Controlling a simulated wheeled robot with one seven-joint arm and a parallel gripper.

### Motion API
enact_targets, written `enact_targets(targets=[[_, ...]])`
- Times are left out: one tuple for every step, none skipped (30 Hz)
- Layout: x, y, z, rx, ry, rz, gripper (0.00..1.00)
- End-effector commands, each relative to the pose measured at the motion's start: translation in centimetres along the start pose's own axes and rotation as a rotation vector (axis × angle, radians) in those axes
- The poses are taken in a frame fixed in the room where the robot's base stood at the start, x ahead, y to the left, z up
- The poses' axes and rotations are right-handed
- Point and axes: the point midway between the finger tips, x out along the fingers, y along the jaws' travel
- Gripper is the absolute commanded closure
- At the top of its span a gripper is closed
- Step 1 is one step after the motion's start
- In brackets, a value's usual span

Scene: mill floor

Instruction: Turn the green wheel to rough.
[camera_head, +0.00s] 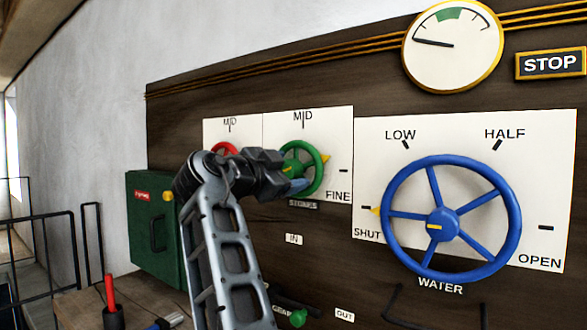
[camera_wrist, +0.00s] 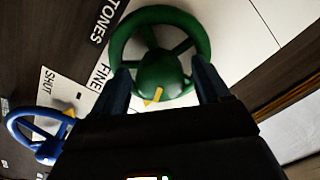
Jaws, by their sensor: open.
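The green wheel (camera_head: 317,163) is mounted on a white dial plate with MID at the top and FINE at the lower right. A yellow pointer (camera_head: 326,158) at its right rim points between MID and FINE. My arm hides the plate's left side, so I see no ROUGH mark. My gripper (camera_head: 296,187) is at the wheel's lower part. In the wrist view the green wheel (camera_wrist: 160,62) lies between and beyond the two spread fingers, one either side of its hub, with nothing clamped. Whether the fingers touch it I cannot tell.
A red wheel (camera_head: 226,148) sits just left, partly behind my arm. A large blue WATER wheel (camera_head: 442,219) is to the right, its pointer at SHUT. A gauge (camera_head: 452,44) and STOP sign (camera_head: 551,64) are above. A green box (camera_head: 152,225) stands left; a green-knobbed lever (camera_head: 298,317) is below.

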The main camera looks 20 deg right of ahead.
Motion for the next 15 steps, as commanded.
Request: enact_targets(targets=[[0.7,-0.1,-0.1,-0.001,0.001,0.002,0.24],[1.1,-0.1,-0.1,-0.002,0.001,0.002,0.24],[1.5,-0.1,-0.1,-0.002,0.001,0.001,0.24],[1.7,-0.1,-0.1,-0.002,0.001,0.000,0.24],[1.9,-0.1,-0.1,-0.002,0.001,0.000,0.24],[2.1,0.0,0.0,-0.002,0.000,0.001,0.24],[2.3,0.0,0.0,-0.002,0.000,0.001,0.24],[2.4,0.0,0.0,-0.002,0.000,0.001,0.24],[2.5,0.0,0.0,-0.002,0.000,0.000,0.24],[2.5,0.0,0.1,-0.002,0.000,0.000,0.24],[2.5,0.0,0.1,-0.002,0.000,0.000,0.24],[2.5,0.0,0.1,-0.002,0.000,0.000,0.24],[2.5,0.0,0.1,-0.001,0.000,0.000,0.24],[2.5,0.0,0.1,-0.001,0.000,0.000,0.24],[2.5,0.0,0.1,-0.001,0.000,0.000,0.24]])
